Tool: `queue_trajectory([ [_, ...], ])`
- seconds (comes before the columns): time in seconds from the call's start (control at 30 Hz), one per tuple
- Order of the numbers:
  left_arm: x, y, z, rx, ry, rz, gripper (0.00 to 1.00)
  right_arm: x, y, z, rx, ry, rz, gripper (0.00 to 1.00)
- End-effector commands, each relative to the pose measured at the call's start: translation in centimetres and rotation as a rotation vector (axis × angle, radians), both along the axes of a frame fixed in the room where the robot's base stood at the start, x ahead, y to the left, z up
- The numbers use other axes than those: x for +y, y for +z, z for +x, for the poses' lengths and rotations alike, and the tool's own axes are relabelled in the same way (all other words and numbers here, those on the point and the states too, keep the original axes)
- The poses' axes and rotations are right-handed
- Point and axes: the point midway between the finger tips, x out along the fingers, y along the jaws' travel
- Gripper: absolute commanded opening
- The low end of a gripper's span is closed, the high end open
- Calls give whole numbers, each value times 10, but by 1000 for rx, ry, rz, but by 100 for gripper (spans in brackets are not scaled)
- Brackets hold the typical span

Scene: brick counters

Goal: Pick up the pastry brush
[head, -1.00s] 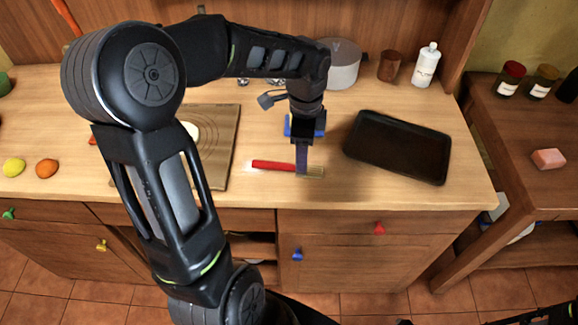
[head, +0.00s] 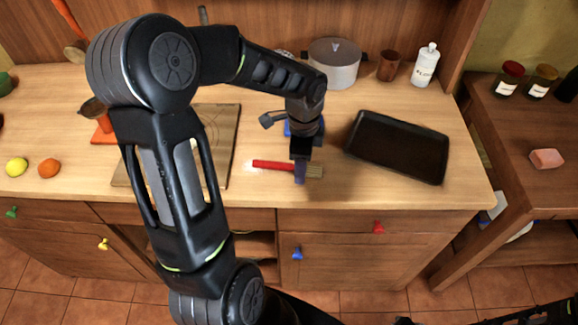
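The pastry brush (head: 272,165) lies on the wooden counter, with its red handle to the left and its tan bristles to the right. My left gripper (head: 300,173) points down over the brush, at the join of handle and bristles. Its near finger covers that part of the brush, and the far finger is hidden. I cannot tell whether the fingers are closed on it.
A black baking tray (head: 398,148) lies right of the brush. A grey pot (head: 334,64), a brown cup (head: 389,66) and a white bottle (head: 426,66) stand behind. A cutting board (head: 222,150) lies left. The counter's front edge is close to the brush.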

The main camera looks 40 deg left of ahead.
Motion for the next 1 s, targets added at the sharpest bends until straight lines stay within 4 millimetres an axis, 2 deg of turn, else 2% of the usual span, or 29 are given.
queue_trajectory([
  [0.07, 0, 0, 0, 0, 0, 0, 55, 0, 0, 0, 0, 0, 0, 0],
  [0.73, 0, 0, 0, 0, 0, 0, 0, 0, 0, 0, 0, 0, 0, 0],
  [1.0, 0, 0, 0, 0, 0, 0, 0, 0, 0, 0, 0, 0, 0, 0],
])
